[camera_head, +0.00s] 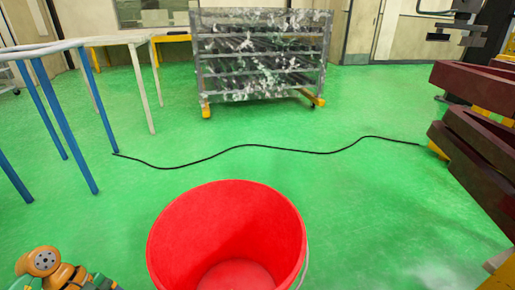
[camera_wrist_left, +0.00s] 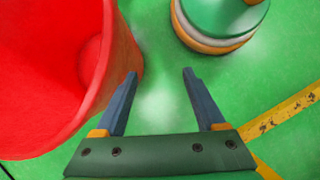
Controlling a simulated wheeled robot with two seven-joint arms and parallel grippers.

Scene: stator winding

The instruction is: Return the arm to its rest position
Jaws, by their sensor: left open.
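My left gripper (camera_wrist_left: 158,80) is open in the left wrist view, with nothing between its two blue-grey fingers. Green floor shows between and beyond the fingertips. Part of my left arm (camera_head: 62,270) shows at the lower left of the head view, orange and green. The gripper itself is not visible there. My right arm and gripper are in neither view.
A large open red bucket (camera_head: 228,228) stands in front of me, to the right of my left arm. In the left wrist view the bucket (camera_wrist_left: 118,62) is close beside the left finger. A black cable (camera_head: 240,147), metal rack (camera_head: 262,98) and blue-legged table (camera_head: 62,108) lie beyond.

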